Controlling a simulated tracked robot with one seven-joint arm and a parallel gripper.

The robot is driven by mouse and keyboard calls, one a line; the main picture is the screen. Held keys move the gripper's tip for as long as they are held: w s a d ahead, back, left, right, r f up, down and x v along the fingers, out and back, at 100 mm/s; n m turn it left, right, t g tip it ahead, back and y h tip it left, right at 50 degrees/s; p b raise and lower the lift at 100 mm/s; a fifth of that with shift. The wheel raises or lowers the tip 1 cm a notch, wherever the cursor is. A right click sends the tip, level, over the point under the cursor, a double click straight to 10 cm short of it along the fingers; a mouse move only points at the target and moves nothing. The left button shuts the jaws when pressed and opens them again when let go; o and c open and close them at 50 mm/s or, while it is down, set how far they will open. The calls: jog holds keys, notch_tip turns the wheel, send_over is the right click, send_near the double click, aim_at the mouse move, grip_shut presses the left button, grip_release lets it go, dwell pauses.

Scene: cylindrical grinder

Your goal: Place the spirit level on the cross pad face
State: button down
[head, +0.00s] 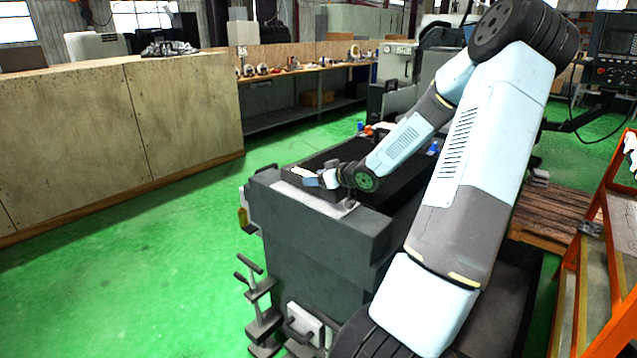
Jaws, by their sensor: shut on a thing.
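My gripper (314,179) is small and far off in the head view, at the end of my arm. It is over the near left end of the dark grey machine body. It is shut on a thin pale piece (302,172), which looks like the spirit level. The fingers hide part of it, and its vial cannot be made out. A light grey flat face (342,210) on top of the machine, just below and right of my gripper, may be the cross pad face. I cannot tell whether the held piece touches any surface.
The dark grey machine body (315,245) has levers and handles (258,290) on its front left. A wooden partition (130,135) stands at the left and a workbench (310,66) behind. An orange rack (590,270) and a wooden pallet (555,215) are at the right. Green floor at the left is clear.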

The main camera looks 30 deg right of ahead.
jog(key=shift+f, duration=0.7)
jog(key=shift+c, duration=1.6)
grip_release()
jog(key=shift+f, duration=0.1)
